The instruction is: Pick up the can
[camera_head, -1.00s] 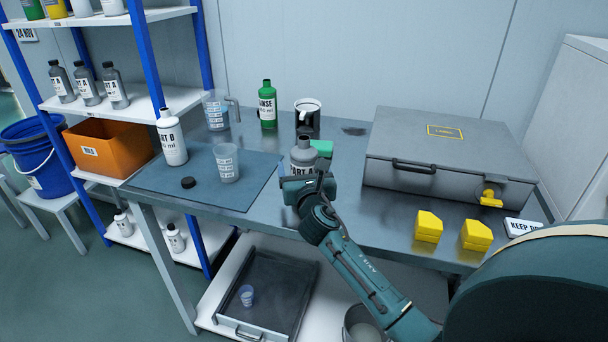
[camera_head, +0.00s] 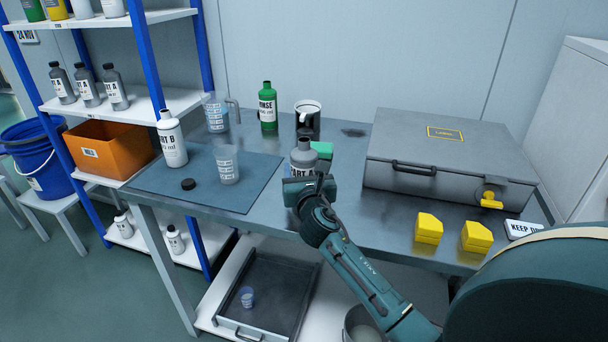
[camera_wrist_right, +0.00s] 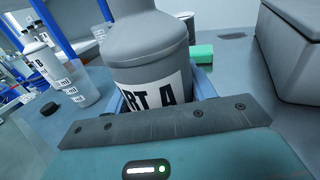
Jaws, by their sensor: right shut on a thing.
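A grey bottle (camera_head: 303,157) with a white "PART A" label stands upright at the front middle of the table, between the blue mat and the grey case. My right gripper (camera_head: 311,187) is around its lower part and shut on it. In the right wrist view the same bottle (camera_wrist_right: 148,50) sits between the fingers, with its base hidden. I cannot tell whether it touches the table. A dark can-like vessel (camera_head: 307,122) with a white rim stands behind it at the back. My left gripper is not in view.
A green block (camera_head: 322,149) lies just behind the bottle. The grey case (camera_head: 445,155) and two yellow blocks (camera_head: 428,228) (camera_head: 475,236) are to the right. A clear cup (camera_head: 227,166), a white bottle (camera_head: 172,140) and a black cap (camera_head: 188,184) are on the blue mat (camera_head: 215,200).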

